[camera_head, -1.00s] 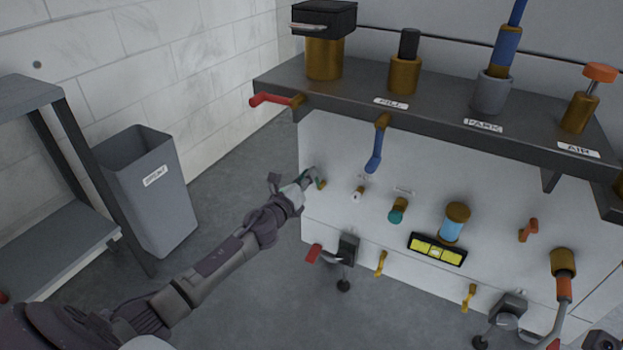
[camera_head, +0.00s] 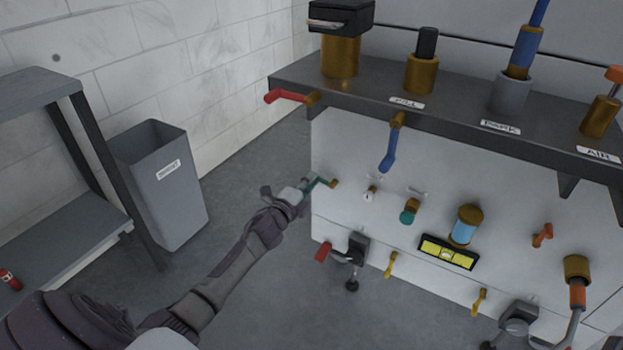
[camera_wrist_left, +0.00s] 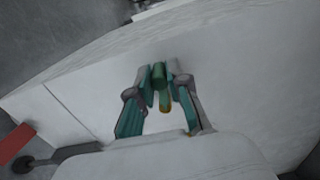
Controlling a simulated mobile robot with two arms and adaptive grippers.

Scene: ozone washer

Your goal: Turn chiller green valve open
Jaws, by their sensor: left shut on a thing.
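The green valve (camera_head: 322,182) is a small green lever on a brass stem at the left end of the white machine front. In the head view it points out to the left from its stem. My left gripper (camera_head: 308,186) reaches it from the lower left and is shut on the lever. In the left wrist view my left gripper (camera_wrist_left: 161,88) has its fingers on either side of the green handle (camera_wrist_left: 159,76), with a brass part just below. The fingers partly hide the handle. My right gripper is not seen.
A red-handled valve (camera_head: 323,252) is below the gripper.

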